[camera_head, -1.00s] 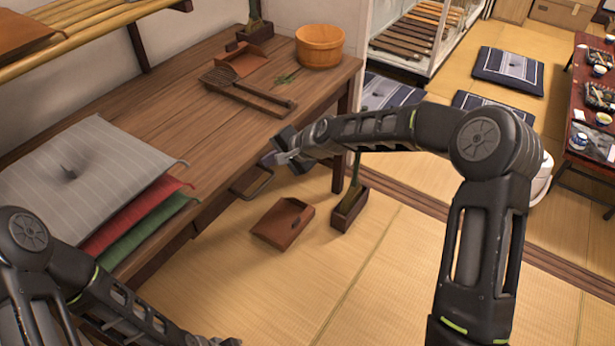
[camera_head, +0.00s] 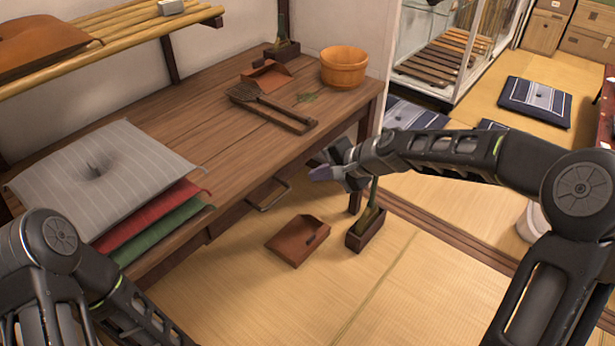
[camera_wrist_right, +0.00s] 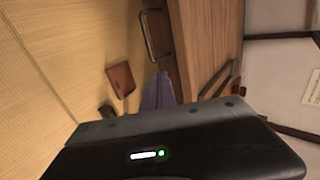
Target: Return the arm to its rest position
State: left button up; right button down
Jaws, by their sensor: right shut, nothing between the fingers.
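My right arm reaches in from the right in the head view. Its right gripper (camera_head: 322,174) is shut and empty, in front of the wooden table's (camera_head: 205,120) front edge and clear of the drawer handle (camera_head: 268,194). In the right wrist view the shut fingers show as a narrow bluish-purple shape (camera_wrist_right: 158,92). The drawer handle also shows there (camera_wrist_right: 157,35). My left arm is at the lower left of the head view, and its gripper is out of frame.
A brown dustpan (camera_head: 297,240) and a planter box (camera_head: 366,230) stand on the tatami below my right gripper. Stacked cushions (camera_head: 100,172), a wooden tub (camera_head: 344,68) and a broad-headed tool (camera_head: 270,107) are on the table. Tatami in front is open.

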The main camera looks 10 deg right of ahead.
jog(key=shift+s+d+r, duration=0.35)
jog(key=shift+s+r, duration=0.05)
jog(key=shift+r, duration=0.05)
